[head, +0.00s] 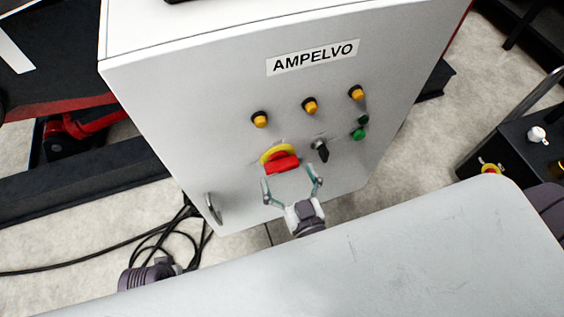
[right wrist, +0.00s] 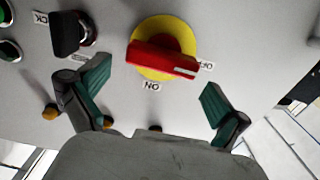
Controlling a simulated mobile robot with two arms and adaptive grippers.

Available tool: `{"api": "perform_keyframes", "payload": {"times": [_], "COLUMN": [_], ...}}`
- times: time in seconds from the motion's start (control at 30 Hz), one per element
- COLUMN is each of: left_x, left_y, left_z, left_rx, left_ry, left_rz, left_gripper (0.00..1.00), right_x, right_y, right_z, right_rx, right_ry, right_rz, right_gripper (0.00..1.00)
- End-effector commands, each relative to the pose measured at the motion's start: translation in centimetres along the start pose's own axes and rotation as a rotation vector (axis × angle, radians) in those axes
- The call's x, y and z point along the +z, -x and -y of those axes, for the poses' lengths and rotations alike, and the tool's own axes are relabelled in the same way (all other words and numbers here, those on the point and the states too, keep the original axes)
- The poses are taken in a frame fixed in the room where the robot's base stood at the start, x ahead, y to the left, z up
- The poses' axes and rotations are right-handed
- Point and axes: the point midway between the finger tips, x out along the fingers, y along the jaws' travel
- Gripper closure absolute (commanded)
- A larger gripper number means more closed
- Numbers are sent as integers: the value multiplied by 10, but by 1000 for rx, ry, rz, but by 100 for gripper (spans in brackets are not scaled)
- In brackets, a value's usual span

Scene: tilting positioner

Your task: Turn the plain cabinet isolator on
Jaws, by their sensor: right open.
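The white cabinet (head: 215,130) carries an AMPELVO label. Its isolator, a red handle (head: 282,164) on a yellow disc (head: 268,152), sits low on the front. In the right wrist view the red handle (right wrist: 160,61) lies nearly crosswise on the yellow disc (right wrist: 180,36), its marked end at the OFF label (right wrist: 205,66). The ON label (right wrist: 151,86) is below the disc. My right gripper (head: 291,184) is open just in front of the isolator. In the wrist view its empty fingers (right wrist: 156,80) stand on either side, apart from the handle. My left gripper's fingers are not seen.
Amber lamps (head: 310,106) and a green button (head: 358,133) are also on the front. A cabinet handle (head: 213,208) is at lower left. Black cables (head: 165,235) lie on the floor; a dark box (head: 520,150) stands right.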

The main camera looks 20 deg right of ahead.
Motion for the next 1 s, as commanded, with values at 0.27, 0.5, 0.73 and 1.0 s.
{"api": "perform_keyframes", "payload": {"times": [0.27,0.5,0.73,1.0], "left_x": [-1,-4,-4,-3], "left_y": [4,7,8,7], "left_z": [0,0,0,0], "left_rx": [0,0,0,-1], "left_ry": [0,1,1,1], "left_rz": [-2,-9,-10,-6], "left_gripper": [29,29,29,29], "right_x": [0,0,0,0], "right_y": [-31,-34,-33,-33], "right_z": [0,0,0,0], "right_rx": [0,0,0,0], "right_ry": [1,0,0,-1], "right_rz": [-1,0,0,0], "right_gripper": [0,0,23,52]}}
